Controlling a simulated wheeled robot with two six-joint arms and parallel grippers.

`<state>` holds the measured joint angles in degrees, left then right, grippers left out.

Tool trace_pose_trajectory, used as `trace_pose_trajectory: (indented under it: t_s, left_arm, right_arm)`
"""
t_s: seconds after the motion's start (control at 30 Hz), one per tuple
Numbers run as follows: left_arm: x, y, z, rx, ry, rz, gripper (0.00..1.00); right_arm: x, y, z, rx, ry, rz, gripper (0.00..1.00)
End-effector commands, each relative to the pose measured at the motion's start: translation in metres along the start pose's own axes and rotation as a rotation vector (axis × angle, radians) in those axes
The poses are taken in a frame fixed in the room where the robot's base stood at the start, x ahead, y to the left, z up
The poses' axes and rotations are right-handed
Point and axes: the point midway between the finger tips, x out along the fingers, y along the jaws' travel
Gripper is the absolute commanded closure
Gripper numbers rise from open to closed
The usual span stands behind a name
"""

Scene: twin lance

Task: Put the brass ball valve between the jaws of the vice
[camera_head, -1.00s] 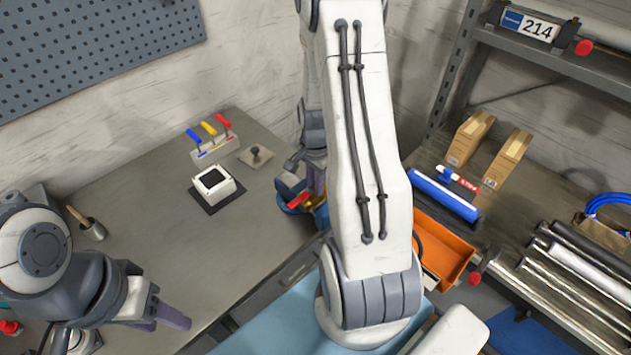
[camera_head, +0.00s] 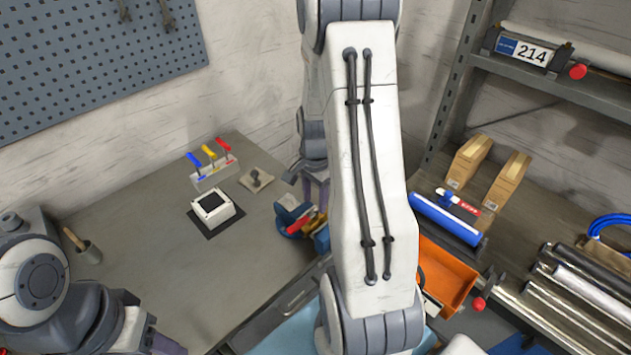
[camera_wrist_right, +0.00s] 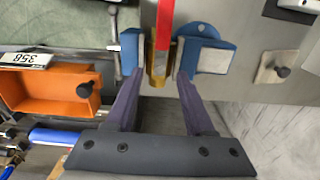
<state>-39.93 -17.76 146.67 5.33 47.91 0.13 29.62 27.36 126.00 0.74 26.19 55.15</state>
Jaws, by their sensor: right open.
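The brass ball valve (camera_wrist_right: 157,76) with its long red handle (camera_wrist_right: 165,28) shows in the gap between the blue jaws of the vice (camera_wrist_right: 196,52) in the right wrist view. I cannot tell whether the jaws touch it. In the head view the vice (camera_head: 287,213) stands at the bench edge, partly hidden by my right arm, with the red handle (camera_head: 304,223) showing. My right gripper (camera_wrist_right: 158,76) is open and empty, its purple fingers apart on either side of the valve, above the vice. My left gripper (camera_head: 168,346) is only partly in view at the bottom left.
An orange bin (camera_head: 447,275), blue roll (camera_head: 445,218) and cartons (camera_head: 468,162) are on the right. The bench's middle is clear.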

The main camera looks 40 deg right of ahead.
Motion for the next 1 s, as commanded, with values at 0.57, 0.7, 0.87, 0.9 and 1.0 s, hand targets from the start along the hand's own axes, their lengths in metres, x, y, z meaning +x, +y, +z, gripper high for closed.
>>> trace_pose_trajectory:
  t_s: [0.57,0.7,0.87,0.9,1.0]
  left_arm:
    - [0.014,-0.001,0.001,0.001,0.0,0.0,0.5]
    - [0.014,-0.001,0.001,0.001,0.0,0.0,0.5]
    - [0.014,-0.001,0.001,0.001,0.0,0.0,0.5]
    - [0.014,-0.001,0.001,0.001,0.0,0.0,0.5]
    - [0.014,-0.001,0.001,0.001,0.0,0.0,0.5]
  right_arm:
    - [-0.084,0.0,0.0,0.001,0.001,0.0,0.46]
    - [-0.085,-0.001,0.002,-0.011,0.0,-0.001,0.46]
    - [-0.094,-0.011,0.049,-0.224,-0.002,-0.01,0.46]
    - [-0.098,-0.013,0.071,-0.329,-0.004,-0.015,0.46]
    - [-0.108,-0.009,0.136,-0.653,-0.01,-0.026,0.46]
